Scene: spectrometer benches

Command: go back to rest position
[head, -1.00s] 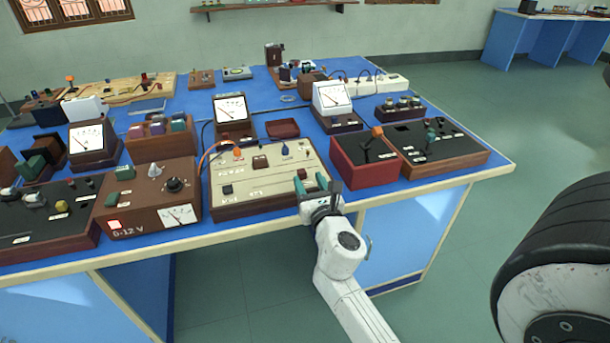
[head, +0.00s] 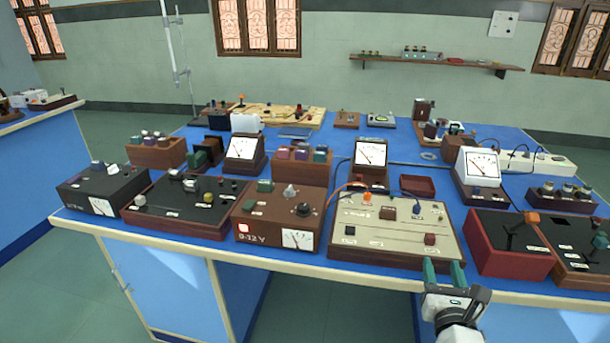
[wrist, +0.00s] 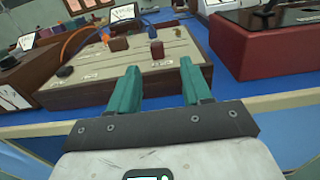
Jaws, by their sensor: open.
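My gripper (head: 443,274) has teal fingers and is open and empty. In the head view it is at the bench's front edge, low on the right, in front of the cream-topped panel box (head: 395,228). In the wrist view the two fingers of my gripper (wrist: 161,88) stand apart and point at the front of that cream panel box (wrist: 115,68). I cannot tell if the fingertips touch the box. Nothing is between the fingers.
The blue bench (head: 330,268) is crowded with instruments. A red box (head: 508,250) stands right of the gripper, and a brown 0-12 V supply (head: 278,220) stands further left. Another blue bench (head: 40,140) is at far left. Floor shows at lower left.

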